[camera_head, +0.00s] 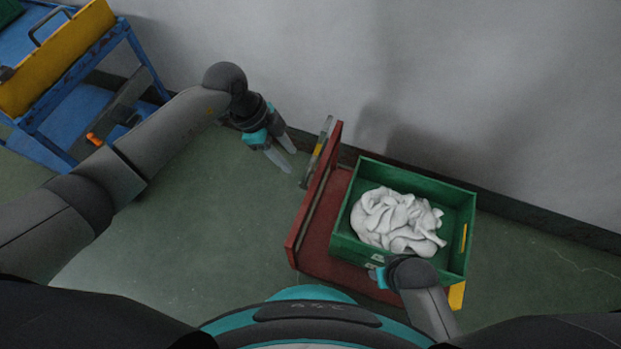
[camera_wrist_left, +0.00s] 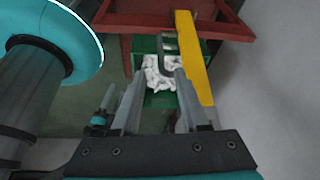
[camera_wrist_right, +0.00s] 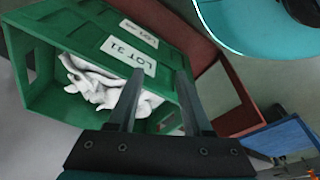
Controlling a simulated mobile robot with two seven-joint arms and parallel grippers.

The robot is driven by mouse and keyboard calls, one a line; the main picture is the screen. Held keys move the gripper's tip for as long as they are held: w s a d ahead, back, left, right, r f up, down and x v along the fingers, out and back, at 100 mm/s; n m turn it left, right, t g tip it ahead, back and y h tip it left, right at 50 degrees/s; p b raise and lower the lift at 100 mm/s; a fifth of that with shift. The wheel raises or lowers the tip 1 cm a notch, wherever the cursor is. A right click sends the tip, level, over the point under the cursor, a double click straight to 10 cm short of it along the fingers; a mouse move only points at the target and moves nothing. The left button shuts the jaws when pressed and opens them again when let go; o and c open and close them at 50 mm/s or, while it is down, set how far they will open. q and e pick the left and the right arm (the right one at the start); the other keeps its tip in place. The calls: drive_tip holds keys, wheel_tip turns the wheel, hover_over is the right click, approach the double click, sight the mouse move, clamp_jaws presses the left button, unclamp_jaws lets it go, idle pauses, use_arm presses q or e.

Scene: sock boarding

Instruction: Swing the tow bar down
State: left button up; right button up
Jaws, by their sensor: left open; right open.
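The tow bar (camera_head: 318,151), grey with a yellow stretch, stands raised beside the far end of the red cart's upright end frame (camera_head: 313,205). In the left wrist view a yellow bar (camera_wrist_left: 194,60), apparently part of it, runs just right of the fingers. My left gripper (camera_head: 283,163) is open and empty, a little left of the bar and apart from it. My right gripper (camera_wrist_right: 160,78) is open beside the near side of the green crate; in the head view its fingers are largely hidden. The bar's lower joint is not clearly visible.
The green crate (camera_head: 459,207) sits on the red cart (camera_head: 331,262) and holds crumpled white cloth (camera_head: 397,219). A wall (camera_head: 480,90) stands close behind. A blue trolley (camera_head: 48,148) with a yellow bin (camera_head: 55,65) is at the upper left. Floor left of the cart is clear.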

use_arm(q)
drive_tip(key=b+x, duration=0.6)
drive_tip(key=x, duration=0.6)
drive_tip(key=shift+d+f+b, duration=0.1)
drive_tip(key=shift+f+b, duration=0.05)
drive_tip(key=shift+b, duration=0.2)
drive_tip(key=shift+b+x, duration=0.4)
drive_tip(key=shift+x, duration=0.35)
use_arm(e)
drive_tip(key=w+a+r+t, duration=0.1)
drive_tip(key=w+r, duration=0.1)
drive_tip(key=r, duration=0.5)
drive_tip(key=w+a+r+t, duration=0.1)
drive_tip(key=w+r+t, duration=0.1)
drive_tip(key=r, duration=0.5)
drive_tip(key=shift+w+y, duration=0.4)
drive_tip(key=shift+w, duration=0.15)
use_arm(q)
clamp_jaws()
